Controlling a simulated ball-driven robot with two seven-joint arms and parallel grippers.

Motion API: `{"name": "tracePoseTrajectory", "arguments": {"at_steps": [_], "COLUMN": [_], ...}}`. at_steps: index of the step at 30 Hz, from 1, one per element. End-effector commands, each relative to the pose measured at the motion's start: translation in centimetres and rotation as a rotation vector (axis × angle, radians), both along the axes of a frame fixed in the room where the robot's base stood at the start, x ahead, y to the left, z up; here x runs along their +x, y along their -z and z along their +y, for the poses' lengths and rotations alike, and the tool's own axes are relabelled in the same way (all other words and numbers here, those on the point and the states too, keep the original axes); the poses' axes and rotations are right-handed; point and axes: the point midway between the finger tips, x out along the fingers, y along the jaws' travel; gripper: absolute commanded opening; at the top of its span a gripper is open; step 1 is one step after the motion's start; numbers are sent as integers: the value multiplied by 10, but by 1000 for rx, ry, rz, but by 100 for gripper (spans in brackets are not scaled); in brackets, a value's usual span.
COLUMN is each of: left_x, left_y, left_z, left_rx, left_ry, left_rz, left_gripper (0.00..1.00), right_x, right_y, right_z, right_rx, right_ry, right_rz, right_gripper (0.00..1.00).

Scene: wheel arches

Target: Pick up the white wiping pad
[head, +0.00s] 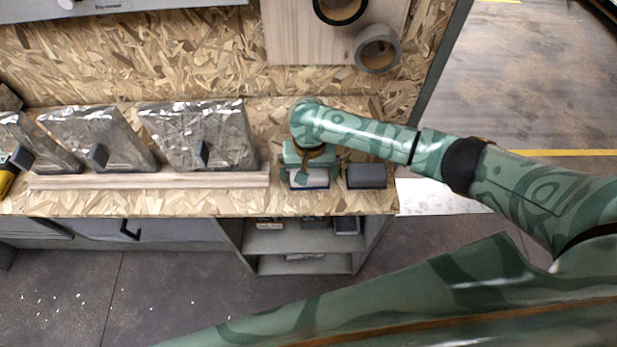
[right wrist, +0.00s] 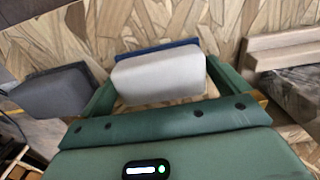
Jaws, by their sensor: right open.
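The white wiping pad (head: 310,181) lies on the wood-chip bench near its right end. It has a pale block and a blue layer along one side, and it fills the middle of the right wrist view (right wrist: 158,78). My right gripper (head: 306,172) is over it, pointing down. In the right wrist view, its two green fingers stand apart, one on each side of the pad. I see gaps beside the pad, so it does not look gripped. The gripper hides part of the pad in the head view. My left gripper is not in view.
A dark grey block (head: 367,176) lies just right of the pad. A wooden strip (head: 150,180) ends just left of it, with plastic-wrapped panels (head: 200,135) behind. The bench's front edge is close. Below are open shelves (head: 290,240).

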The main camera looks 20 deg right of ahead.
Motion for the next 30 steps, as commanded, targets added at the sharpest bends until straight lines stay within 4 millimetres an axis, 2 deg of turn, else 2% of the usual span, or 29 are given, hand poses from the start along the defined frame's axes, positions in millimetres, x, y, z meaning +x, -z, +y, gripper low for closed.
{"name": "tracePoseTrajectory", "arguments": {"at_steps": [4,5,6,9,20,23,30], "left_x": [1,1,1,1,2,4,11], "left_y": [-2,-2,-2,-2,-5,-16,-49], "left_z": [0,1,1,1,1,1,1], "left_rx": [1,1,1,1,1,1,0], "left_ry": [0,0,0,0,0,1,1], "left_rz": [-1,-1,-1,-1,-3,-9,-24], "left_gripper": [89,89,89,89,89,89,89], "right_x": [0,0,0,0,0,1,1], "right_y": [-2,-2,-2,-2,-7,-24,-80], "right_z": [0,0,0,0,0,0,0], "right_rx": [0,0,0,1,0,1,1], "right_ry": [0,0,0,0,0,0,-1], "right_rz": [-2,-2,-2,-1,-2,-4,-5], "right_gripper": [100,97,86,61,62,62,62]}}
